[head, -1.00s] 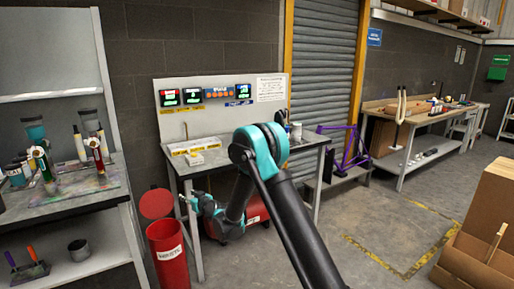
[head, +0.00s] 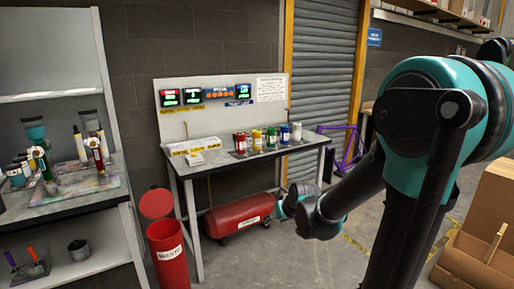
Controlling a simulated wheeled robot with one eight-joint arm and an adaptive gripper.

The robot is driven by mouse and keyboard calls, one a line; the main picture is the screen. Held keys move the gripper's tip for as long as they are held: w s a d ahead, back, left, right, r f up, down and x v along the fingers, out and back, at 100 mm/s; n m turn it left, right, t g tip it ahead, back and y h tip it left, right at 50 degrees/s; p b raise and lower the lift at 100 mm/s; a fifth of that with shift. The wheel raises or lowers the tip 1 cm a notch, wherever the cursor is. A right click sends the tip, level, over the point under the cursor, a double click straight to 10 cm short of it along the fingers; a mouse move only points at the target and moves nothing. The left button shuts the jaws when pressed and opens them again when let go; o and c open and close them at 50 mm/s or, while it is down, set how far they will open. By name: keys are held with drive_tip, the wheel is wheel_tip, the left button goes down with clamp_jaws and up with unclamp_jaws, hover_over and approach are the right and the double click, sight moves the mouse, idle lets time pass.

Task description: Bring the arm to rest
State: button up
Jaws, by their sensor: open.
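My arm fills the right side of the head view, with its large teal and black elbow (head: 425,110) close to the camera. From there a dark link runs down and left to a dark and teal wrist part (head: 290,206), in front of the space at the bench's right end. I cannot make out the fingers of my gripper; they are hidden or outside the view. Nothing held by the arm is visible.
A bench (head: 205,167) carries several coloured cans. A red tank (head: 238,216) lies beneath it, and a red waste bin (head: 168,252) stands at its left. A shelf unit (head: 95,197) is at far left, and a cardboard box (head: 478,255) at right.

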drive_tip(key=s+d+f+m+g+h, duration=0.1)
drive_tip(key=s+d+f, duration=0.1)
drive_tip(key=s+d, duration=0.4)
drive_tip(key=s+d+f+m+g+h, duration=0.1)
drive_tip(key=s+d, duration=0.5)
drive_tip(key=s, duration=0.7)
wheel_tip(320, 180, down, 2)
drive_tip(key=shift+d+f+m+g+h, duration=0.15)
drive_tip(key=shift+f+m+g+h, duration=0.2)
drive_tip(key=shift+m+h, duration=0.35)
drive_tip(key=shift+w+r, duration=0.1)
